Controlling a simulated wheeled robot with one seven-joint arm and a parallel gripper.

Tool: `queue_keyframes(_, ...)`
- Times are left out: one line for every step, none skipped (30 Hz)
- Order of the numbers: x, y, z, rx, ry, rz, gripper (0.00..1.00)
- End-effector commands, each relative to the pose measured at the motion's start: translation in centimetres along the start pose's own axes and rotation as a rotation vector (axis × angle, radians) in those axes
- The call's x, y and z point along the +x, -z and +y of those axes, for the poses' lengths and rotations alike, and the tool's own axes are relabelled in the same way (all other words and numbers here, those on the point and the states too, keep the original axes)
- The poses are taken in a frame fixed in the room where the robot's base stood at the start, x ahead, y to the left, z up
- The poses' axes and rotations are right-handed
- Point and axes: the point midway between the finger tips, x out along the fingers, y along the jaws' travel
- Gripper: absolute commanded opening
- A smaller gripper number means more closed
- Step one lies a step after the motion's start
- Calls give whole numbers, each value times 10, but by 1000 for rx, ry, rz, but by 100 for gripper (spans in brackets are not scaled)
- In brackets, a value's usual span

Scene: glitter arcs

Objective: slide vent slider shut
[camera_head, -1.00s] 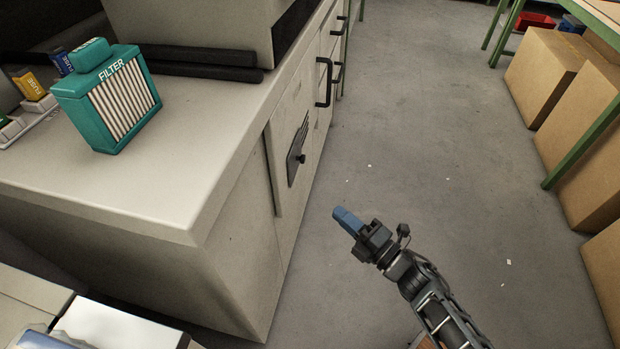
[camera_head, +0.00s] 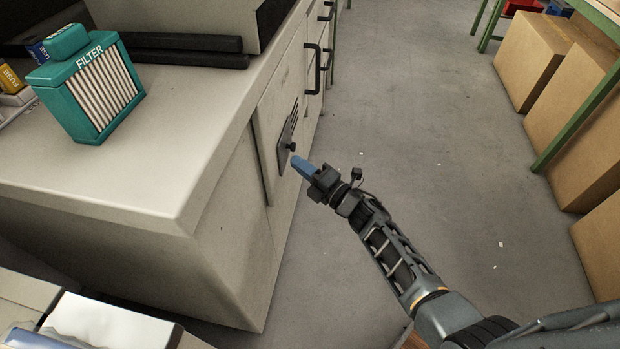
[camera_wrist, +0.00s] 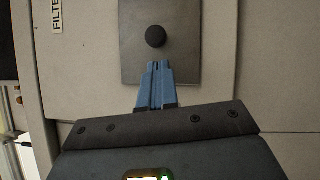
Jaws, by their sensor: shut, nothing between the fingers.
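The vent slider is a dark grey plate (camera_head: 284,148) with a round black knob (camera_head: 292,146) on the cabinet's front face. In the head view several dark vent slots (camera_head: 293,118) show beyond the plate. In the wrist view the plate (camera_wrist: 184,62) fills the upper middle, with the knob (camera_wrist: 155,37) near its centre. My gripper (camera_head: 297,161) has blue fingers, shut and empty. The fingertips (camera_wrist: 158,66) are just short of the knob in the wrist view, and a small gap shows between them. Whether the tips touch the plate cannot be told.
The cabinet (camera_head: 215,150) carries a teal filter box (camera_head: 95,85) on its top. Black handles (camera_head: 313,68) stick out farther along the front. Cardboard boxes (camera_head: 535,62) stand at the right under a green-framed table. The floor between is clear.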

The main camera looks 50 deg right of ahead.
Motion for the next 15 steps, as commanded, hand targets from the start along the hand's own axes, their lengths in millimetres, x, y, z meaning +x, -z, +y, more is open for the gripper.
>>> queue_keyframes(4, -4, 0, -1, 0, 0, 0)
queue_keyframes(6, -6, 0, 0, 0, 0, 0)
queue_keyframes(8, -9, 0, 0, -1, 0, 0)
queue_keyframes(10, -10, 0, 1, -1, 0, 0)
queue_keyframes(10, -11, 0, 1, -1, 0, 0)
queue_keyframes(11, -12, 0, 1, 0, 0, 0)
queue_keyframes(12, -12, 0, 1, 0, 0, 0)
queue_keyframes(12, -13, 0, 1, 0, 0, 0)
queue_keyframes(12, -13, 0, 1, 1, 1, 0)
queue_keyframes(12, -13, 0, 1, 1, 1, 0)
queue_keyframes(12, -13, 0, 1, 1, 1, 0)
queue_keyframes(12, -13, 0, 1, 1, 1, 0)
queue_keyframes(12, -13, 0, 1, 0, 1, 0)
queue_keyframes(12, -13, 0, 1, 0, 1, 0)
queue_keyframes(12, -13, 0, 1, 0, 1, 0)
